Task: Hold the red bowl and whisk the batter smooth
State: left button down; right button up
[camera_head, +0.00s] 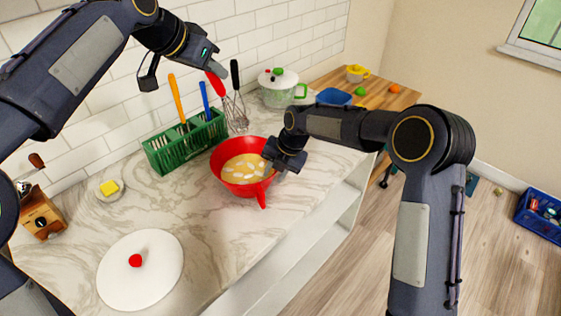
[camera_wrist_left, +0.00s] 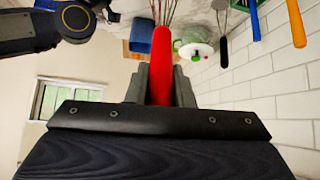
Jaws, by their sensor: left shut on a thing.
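The red bowl (camera_head: 218,168) stands on the marble counter and holds tan batter (camera_head: 243,168) with pale lumps. My right gripper (camera_head: 280,163) is at the bowl's right rim; whether its fingers are closed on the rim is hard to tell. My left gripper (camera_head: 207,68) is shut on the red handle of the whisk (camera_head: 216,86), above and behind the bowl. The red handle (camera_wrist_left: 161,65) stands between the fingers in the left wrist view, with thin wires beyond it. In the head view the whisk's wires (camera_head: 237,117) hang above the counter, outside the bowl.
A lidded pot (camera_head: 279,90) is behind right. A white lid with red knob (camera_head: 141,272), a butter dish (camera_head: 110,190) and a wooden grinder (camera_head: 42,213) are left.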

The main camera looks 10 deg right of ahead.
jog(key=shift+x, duration=0.8)
jog(key=shift+c, duration=0.5)
grip_shut()
dwell(0.6)
jog(key=shift+c, duration=0.3)
grip_release()
grip_shut()
dwell(1.0)
